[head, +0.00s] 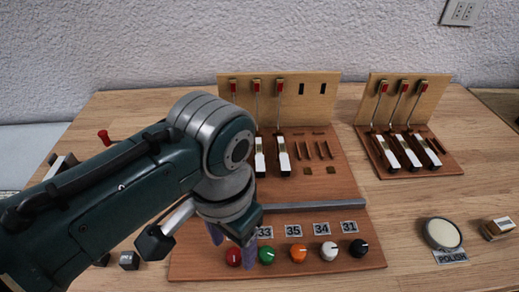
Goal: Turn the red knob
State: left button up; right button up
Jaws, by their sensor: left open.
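The red knob (233,257) is at the left end of a row of knobs along the front of the wooden piano-action board (190,268). My left gripper (232,249) comes in from the left and points down over the red knob. Its purplish fingers are open, one seen on each side of the knob. I cannot tell whether they touch it. My wrist hides the board behind the knob and any label above it. My right gripper is not in view.
Close to the right are a green knob (266,255), an orange knob (298,253), a white knob (329,251) and a black knob (359,248). A grey rail (315,205) runs behind them. A second board (450,165), a polish tin (442,234) and a small block (498,228) are at right.

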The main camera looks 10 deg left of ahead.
pick_arm(q)
notch_tip(320, 180, down, 2)
jog(key=shift+c, duration=0.4)
grip_shut()
dwell(0.3)
